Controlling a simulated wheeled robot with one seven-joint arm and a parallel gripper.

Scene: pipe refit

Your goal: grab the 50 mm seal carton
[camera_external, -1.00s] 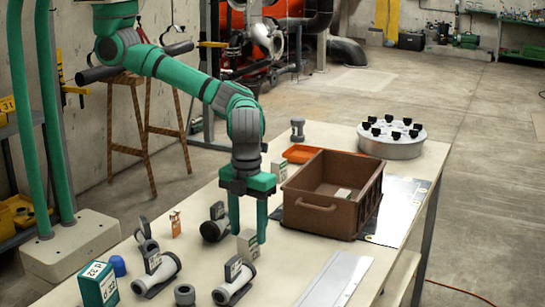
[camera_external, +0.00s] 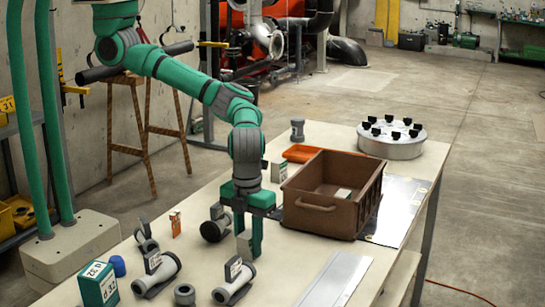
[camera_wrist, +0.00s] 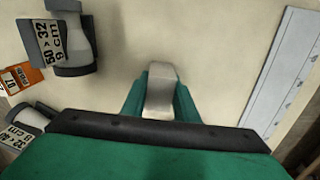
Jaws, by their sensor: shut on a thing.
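A small pale grey-beige carton (camera_external: 244,245) stands on the bench between the fittings and the brown crate. My gripper (camera_external: 248,246) reaches down from above with its green fingers closed on the carton's two sides. In the wrist view the carton (camera_wrist: 160,92) sits between the fingertips, its top face showing plain. I cannot read a size on it, so I cannot tell whether it is the 50 mm seal carton. Its lower part is hidden, and I cannot tell whether it is clear of the bench.
A brown crate (camera_external: 307,222) stands to the right with a small carton inside. Tagged fittings (camera_external: 236,284) lie close in front. A green carton (camera_external: 98,284), an orange carton (camera_external: 175,223) and another pale carton (camera_external: 279,171) stand nearby.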

